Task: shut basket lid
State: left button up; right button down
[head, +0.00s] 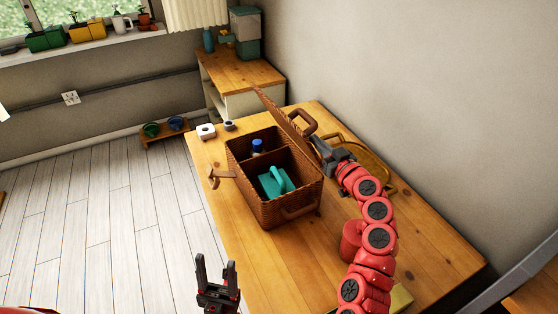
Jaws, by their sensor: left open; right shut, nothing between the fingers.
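The brown wicker basket (268,209) stands on the wooden island, with a blue-capped bottle (257,147) and a teal item (273,183) inside. Its lid (281,119) is hinged up and stands tilted open along the basket's right side, with a handle (303,122) on its outer face. My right gripper (324,153) is shut and empty at the right side of the lid, close to its lower part; I cannot tell if it touches. My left gripper (216,268) is open and empty, low in the picture, in front of and apart from the basket.
A round wooden tray (365,160) lies behind my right arm. A red cylinder (351,241) stands beside that arm.

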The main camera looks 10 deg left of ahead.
jog(key=shift+s+a+f, duration=0.25)
jog(key=shift+s+a, duration=0.25)
jog(key=shift+a, duration=0.15)
jog(key=shift+s+a+f+b, duration=0.3)
jog(key=shift+a+f+b, duration=0.1)
jog(key=shift+b, duration=0.2)
jog(key=shift+s+a+f+b, duration=0.4)
jog(key=shift+s+a, duration=0.1)
jog(key=shift+a, duration=0.2)
